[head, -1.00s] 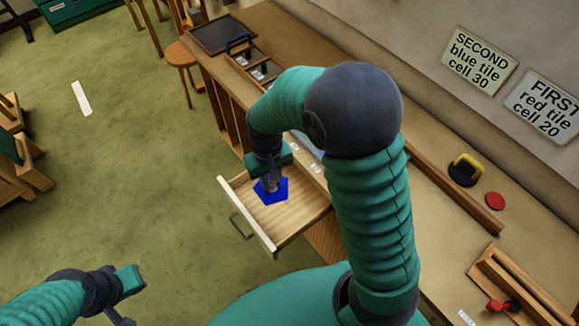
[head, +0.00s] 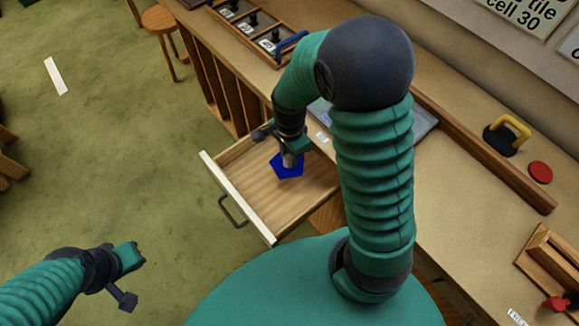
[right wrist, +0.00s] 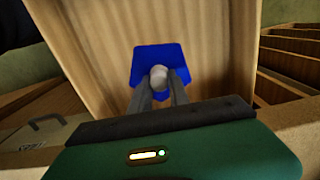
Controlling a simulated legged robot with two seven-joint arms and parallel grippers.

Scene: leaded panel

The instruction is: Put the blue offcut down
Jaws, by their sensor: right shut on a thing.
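The blue offcut (head: 287,168) is a flat blue piece with a pale round knob on top. It is at the open wooden drawer (head: 262,196), over or on the drawer floor; I cannot tell whether it touches. My right gripper (head: 290,158) points down into the drawer and is shut on the offcut's knob. In the right wrist view the offcut (right wrist: 150,60) shows beyond the two fingers (right wrist: 159,82), which pinch the pale knob. My left gripper (head: 133,278) is over the green floor at lower left, away from the drawer; its jaws are too unclear to judge.
The drawer's pale front (head: 237,198) with a dark handle (head: 232,211) sticks out from the bench. On the bench are a tray with several compartments (head: 250,30), a yellow-handled tool (head: 508,133) and a red disc (head: 540,172). The drawer floor around the offcut is bare.

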